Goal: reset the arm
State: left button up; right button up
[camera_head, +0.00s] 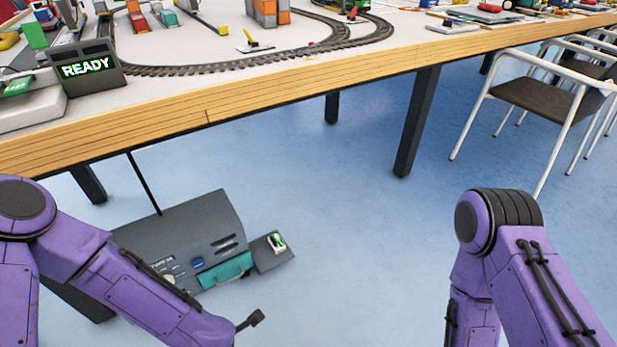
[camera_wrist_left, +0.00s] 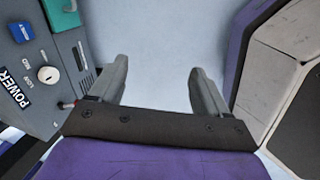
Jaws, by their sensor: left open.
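My left arm (camera_head: 130,285) comes in from the left, low beside the grey control box. In the left wrist view my left gripper (camera_wrist_left: 157,85) is open, with nothing between its fingers and blue floor beyond. The head view shows only a dark piece of it at the bottom edge. My right arm (camera_head: 510,260) is bent at the lower right; its gripper is out of the picture.
The grey control box (camera_head: 190,230) stands under the table; the wrist view shows its panel (camera_wrist_left: 45,95) close left of the gripper. The wooden table edge (camera_head: 330,78) runs above, bearing toy tracks and a READY sign (camera_head: 85,68). White-framed chairs (camera_head: 545,98) stand right. The middle floor is clear.

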pick_arm(q)
jog(key=s+a+f+m+y+b, duration=0.1)
jog(key=s+a+f+m+b, duration=0.5)
jog(key=s+a+f+m, duration=0.8)
pick_arm(e)
notch_tip(320, 180, down, 6)
jog(key=r, duration=0.1)
pick_arm(q)
jog(key=w+d+r+m+p, duration=0.1)
jog(key=w+r+p, duration=0.1)
jog(key=r+p, duration=1.7)
jog(key=w+d+r+m+y+p, duration=0.1)
jog(key=w+r+p, duration=0.1)
jog(key=r+p, duration=1.7)
notch_tip(320, 180, up, 2)
jog(key=shift+d+r+t, duration=0.2)
jog(key=shift+d+t, duration=0.1)
pick_arm(e)
notch_tip(320, 180, up, 37)
jog(key=shift+w, duration=0.35)
pick_arm(q)
jog(key=shift+w, duration=0.1)
jog(key=shift+c, duration=0.3)
